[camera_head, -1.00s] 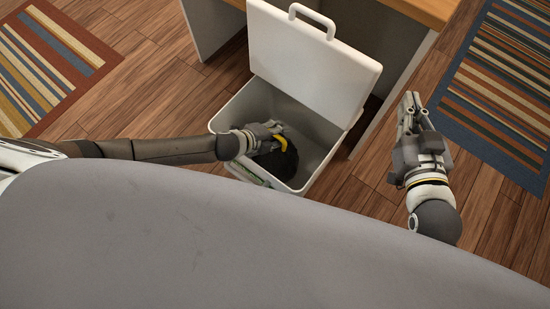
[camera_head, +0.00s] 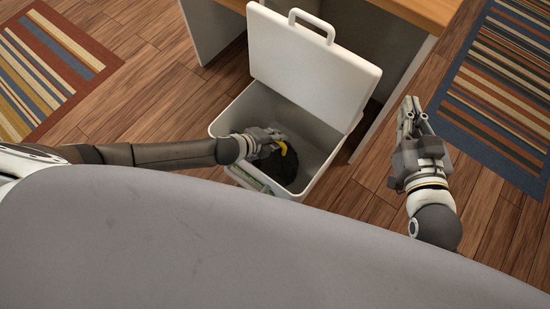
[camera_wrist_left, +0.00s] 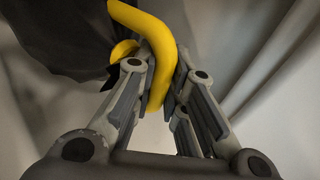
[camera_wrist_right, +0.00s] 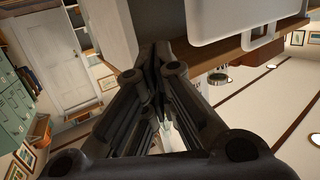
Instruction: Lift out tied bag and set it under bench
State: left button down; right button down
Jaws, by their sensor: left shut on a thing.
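The tied bag is black (camera_head: 283,172) with a yellow tie (camera_head: 283,147) and is inside the open white bin (camera_head: 322,184). My left gripper (camera_head: 277,142) reaches over the bin's left rim and is shut on the yellow tie. In the left wrist view the tie (camera_wrist_left: 155,55) passes between the fingers, and the black bag (camera_wrist_left: 65,35) hangs at upper left. Whether the bag touches the bin floor is hidden. My right gripper (camera_head: 411,108) is empty, fingers together, right of the bin. The bench (camera_head: 415,12) has a wooden top and stands behind the bin.
The bin's lid (camera_head: 310,65) stands raised at the back, between the bin and the bench. A bench side panel (camera_head: 395,95) is right of it. Striped rugs lie at left (camera_head: 45,65) and right (camera_head: 500,90). Bare wood floor shows on both sides of the bin.

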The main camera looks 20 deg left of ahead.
pick_arm(q)
jog(key=shift+w+r, duration=0.1)
jog(key=shift+r, duration=0.2)
pick_arm(e)
jog(key=shift+f, duration=0.15)
